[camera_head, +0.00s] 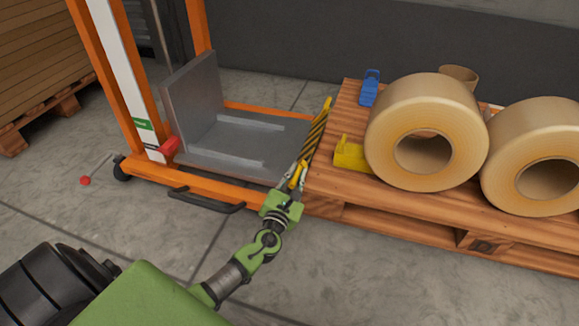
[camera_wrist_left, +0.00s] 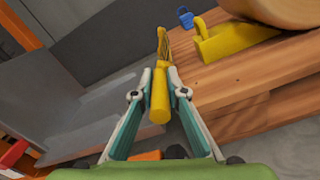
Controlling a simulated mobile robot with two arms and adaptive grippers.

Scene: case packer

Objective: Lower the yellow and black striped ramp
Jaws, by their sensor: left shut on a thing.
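The yellow and black striped ramp (camera_head: 316,137) stands steeply raised along the edge between the orange lift and the wooden pallet. My left gripper (camera_head: 299,172) is at its near end. In the left wrist view the fingers of my left gripper (camera_wrist_left: 155,97) are closed around a yellow cylindrical handle (camera_wrist_left: 159,98). The ramp (camera_wrist_left: 163,46) shows behind that handle, seen nearly edge-on. My right gripper is not in view.
The lift's grey platform (camera_head: 235,143) lies left of the ramp, inside an orange frame (camera_head: 150,175). The pallet (camera_head: 345,200) on the right carries large tape rolls (camera_head: 400,110), a yellow bracket (camera_head: 352,158) and a blue piece (camera_head: 370,88). Bare floor lies in front.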

